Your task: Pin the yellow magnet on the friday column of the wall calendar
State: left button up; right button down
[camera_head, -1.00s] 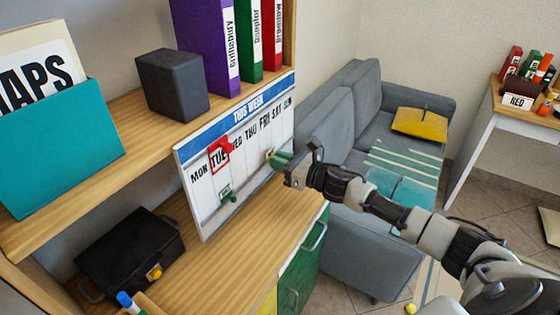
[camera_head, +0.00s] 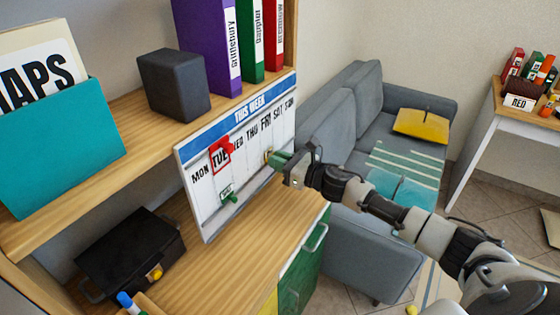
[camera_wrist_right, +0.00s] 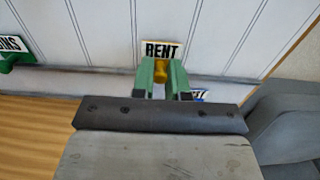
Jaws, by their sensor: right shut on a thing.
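The wall calendar (camera_head: 212,207) is a white "THIS WEEK" board leaning upright against the shelf, with day columns from MON to SUN. My right gripper (camera_head: 278,158) has green fingers and is at the board's right half, below the FRI heading (camera_head: 266,123). In the right wrist view the gripper (camera_wrist_right: 161,78) is shut on the yellow magnet (camera_wrist_right: 160,71). A white "RENT" card (camera_wrist_right: 162,48) is right behind the magnet, at the board's face. Whether the magnet touches the board cannot be told. My left gripper is not in view.
A red marker frame (camera_head: 219,156) sits around TUE, and a green magnet (camera_head: 233,198) with a card is lower down. A black case (camera_head: 130,255) stands on the desk. A grey sofa (camera_head: 345,110) is right of the shelf. The desk before the board is mostly clear.

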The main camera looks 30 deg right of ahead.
jog(key=shift+w+a, duration=0.1)
jog(key=shift+w, duration=0.05)
jog(key=c, duration=1.1)
grip_release()
jog(key=shift+o, duration=0.2)
jog(key=b+v, duration=0.3)
jog(key=v, duration=0.8)
